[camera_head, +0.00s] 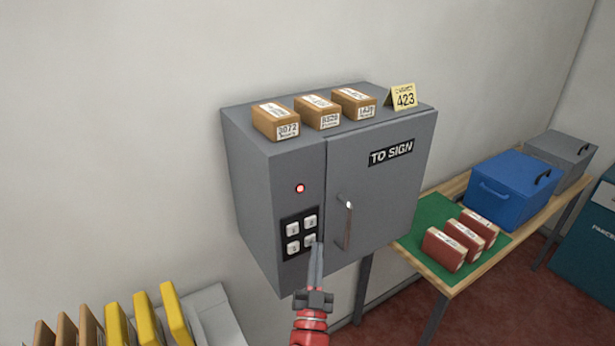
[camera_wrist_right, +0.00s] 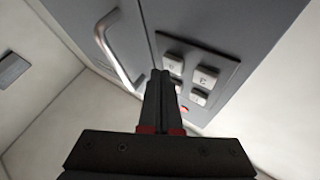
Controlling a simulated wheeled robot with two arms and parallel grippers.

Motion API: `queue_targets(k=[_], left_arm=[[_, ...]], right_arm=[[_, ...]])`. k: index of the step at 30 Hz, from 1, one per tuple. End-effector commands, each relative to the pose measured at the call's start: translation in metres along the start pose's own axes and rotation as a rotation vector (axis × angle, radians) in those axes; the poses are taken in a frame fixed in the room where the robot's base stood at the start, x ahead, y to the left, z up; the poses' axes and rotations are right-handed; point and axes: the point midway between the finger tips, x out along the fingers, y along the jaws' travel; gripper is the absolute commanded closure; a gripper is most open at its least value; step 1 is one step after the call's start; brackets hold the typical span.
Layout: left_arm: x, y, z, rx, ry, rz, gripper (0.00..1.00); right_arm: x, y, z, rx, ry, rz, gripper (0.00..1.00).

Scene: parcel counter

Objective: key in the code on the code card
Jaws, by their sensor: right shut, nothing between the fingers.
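The yellow code card (camera_head: 404,98) stands on top of the grey cabinet and reads 423. The keypad (camera_head: 300,236) is a dark panel with several pale square keys on the cabinet's front, left of the door. Its key marks are too small to read surely. A red lamp (camera_head: 300,188) glows above it. My right gripper (camera_head: 318,246) is shut and empty, its tips at the lower right key (camera_head: 309,240). In the right wrist view the fingertips (camera_wrist_right: 160,73) overlap the keypad edge and partly hide a key; I cannot tell whether they touch it. My left gripper is not in view.
The cabinet door (camera_head: 378,185), marked TO SIGN, is closed, with a handle (camera_head: 347,225) close right of my gripper. Brown parcels (camera_head: 317,112) sit on top. A table at right holds red parcels (camera_head: 464,240) and a blue box (camera_head: 512,190). Yellow and brown packets (camera_head: 147,318) stand lower left.

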Motion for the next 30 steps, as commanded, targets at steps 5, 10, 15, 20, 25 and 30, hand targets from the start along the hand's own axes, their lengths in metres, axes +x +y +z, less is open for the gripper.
queue_targets(k=[5,10,15,20,25,30], left_arm=[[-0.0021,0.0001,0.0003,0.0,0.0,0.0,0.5],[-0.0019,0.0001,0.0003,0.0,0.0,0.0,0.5],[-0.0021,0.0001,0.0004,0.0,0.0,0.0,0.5],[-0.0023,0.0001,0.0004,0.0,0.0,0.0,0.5],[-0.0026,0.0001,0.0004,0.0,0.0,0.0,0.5],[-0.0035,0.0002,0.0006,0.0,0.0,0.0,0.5]], right_arm=[[0.0042,-0.0025,0.002,0.0,0.002,0.0,1.0],[0.0037,-0.0026,0.0023,0.0,0.0,0.0,1.0],[0.0039,-0.0029,0.0028,0.0,0.0,0.0,1.0],[0.0047,-0.0035,0.0034,0.0,0.0,0.0,1.0],[0.0028,-0.0024,0.003,0.0,-0.001,0.0,1.0],[-0.0033,0.0014,0.0006,-0.001,-0.003,0.0,1.0]])
